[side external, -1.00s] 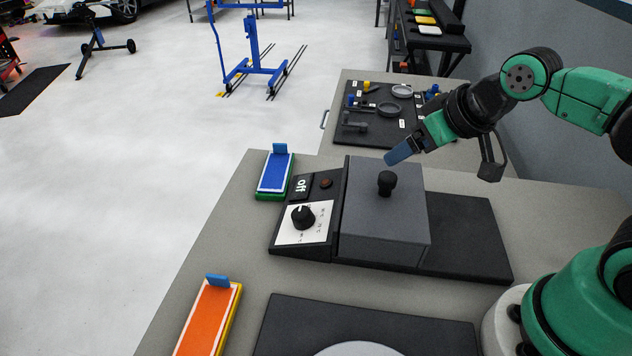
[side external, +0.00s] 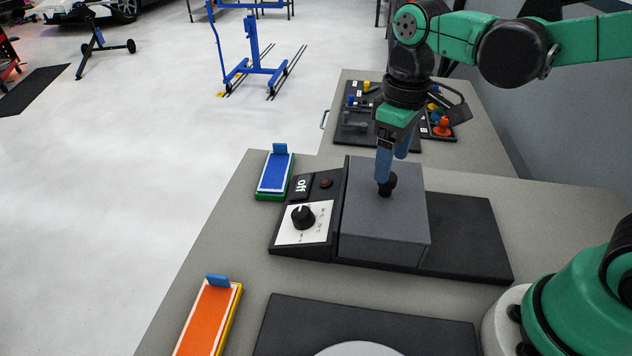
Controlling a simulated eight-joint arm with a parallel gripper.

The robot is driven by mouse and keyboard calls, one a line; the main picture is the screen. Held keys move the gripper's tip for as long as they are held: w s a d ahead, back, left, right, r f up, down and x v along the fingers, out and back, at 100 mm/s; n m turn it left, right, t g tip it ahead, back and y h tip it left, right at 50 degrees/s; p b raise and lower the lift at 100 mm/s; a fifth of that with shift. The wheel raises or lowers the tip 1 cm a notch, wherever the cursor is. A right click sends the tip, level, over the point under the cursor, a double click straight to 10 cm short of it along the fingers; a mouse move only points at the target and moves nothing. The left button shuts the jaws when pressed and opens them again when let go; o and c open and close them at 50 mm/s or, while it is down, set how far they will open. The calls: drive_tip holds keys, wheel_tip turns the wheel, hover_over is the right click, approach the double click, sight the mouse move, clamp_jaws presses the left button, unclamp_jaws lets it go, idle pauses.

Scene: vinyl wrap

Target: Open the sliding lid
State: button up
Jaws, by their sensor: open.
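The sliding lid (side external: 385,222) is a dark grey box-like cover with a round black knob (side external: 388,185) on top. It sits on a black base (side external: 468,238) beside a control panel, and the base's right part is uncovered. My gripper (side external: 390,178) points down with blue fingers at the knob. One finger overlaps the knob's left side in the picture and the other is partly behind it. I cannot tell whether the fingers touch the knob.
The control panel has a dial (side external: 302,217) and an "off" switch (side external: 301,186). A blue-topped box (side external: 275,175) and an orange-topped box (side external: 210,318) lie on the left. A black board (side external: 285,325) lies in front. A tool tray (side external: 350,137) is behind.

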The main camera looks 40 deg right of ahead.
sight(385, 198)
drive_tip(key=shift+f, duration=1.5)
clamp_jaws()
idle(0.4)
